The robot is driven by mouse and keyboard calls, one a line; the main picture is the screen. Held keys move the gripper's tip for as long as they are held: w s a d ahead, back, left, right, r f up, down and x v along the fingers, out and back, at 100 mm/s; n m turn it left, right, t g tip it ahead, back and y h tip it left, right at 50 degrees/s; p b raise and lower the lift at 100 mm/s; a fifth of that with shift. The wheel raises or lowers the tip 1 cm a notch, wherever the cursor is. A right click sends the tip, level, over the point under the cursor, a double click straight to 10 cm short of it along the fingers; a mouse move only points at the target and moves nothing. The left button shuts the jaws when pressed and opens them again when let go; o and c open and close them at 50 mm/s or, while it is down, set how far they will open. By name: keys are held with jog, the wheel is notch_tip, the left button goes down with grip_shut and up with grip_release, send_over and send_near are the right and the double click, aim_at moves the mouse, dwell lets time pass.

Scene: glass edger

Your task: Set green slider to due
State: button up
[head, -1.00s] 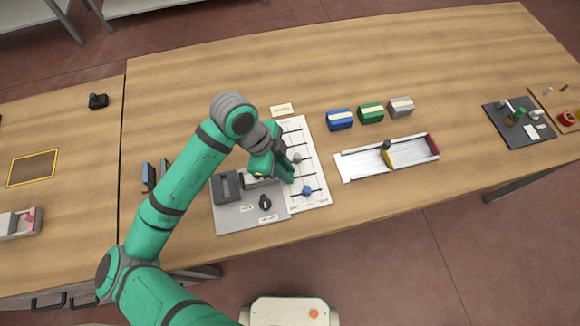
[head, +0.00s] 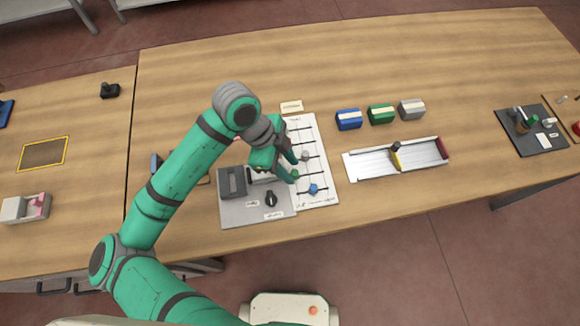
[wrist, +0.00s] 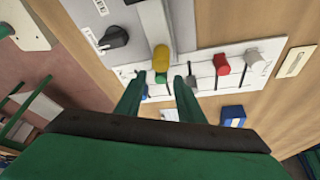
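The slider board (head: 322,172) is a white panel with several dark slots and coloured knobs. The green slider knob (wrist: 161,78) sits in the wrist view between my gripper's two fingertips, and it also shows small beside my gripper in the head view (head: 294,174). My gripper (wrist: 160,82) is open, with one finger on each side of the green knob; whether they touch it I cannot tell. The blue knob (head: 313,189) and grey knob (head: 305,155) are on neighbouring slots. A red knob (wrist: 222,65) is farther along. The labels are too small to read.
A grey panel with a black rotary knob (head: 271,198) adjoins the board on the left. A yellow knob (wrist: 161,57) stands close to the fingertips. Blue (head: 348,120), green (head: 381,115) and grey (head: 411,109) blocks lie behind a white tray (head: 352,172).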

jog(key=v, duration=0.9)
jog(key=shift+a+r, duration=0.15)
jog(key=shift+r, duration=0.1)
